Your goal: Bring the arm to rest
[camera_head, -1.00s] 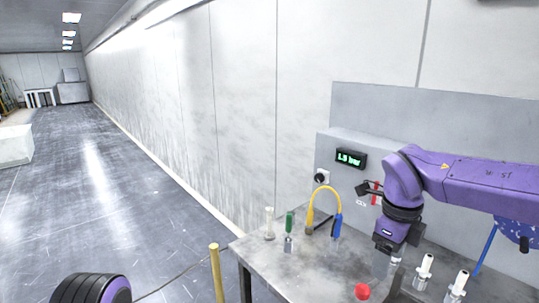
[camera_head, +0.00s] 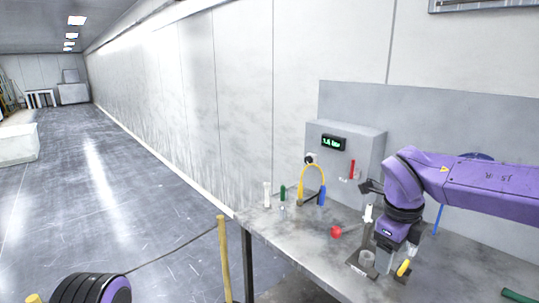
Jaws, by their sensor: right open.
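My right arm comes in from the right in purple, and its gripper (camera_head: 384,262) points down over the grey table (camera_head: 300,240). The jaws are open, though the fingertips are small and partly hidden. I see nothing held. My left gripper is out of view.
A red-headed item (camera_head: 337,231), a white bottle (camera_head: 267,194) and a green-handled tool (camera_head: 283,193) are on the table. A yellow post (camera_head: 224,258) stands left; the floor beyond is open.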

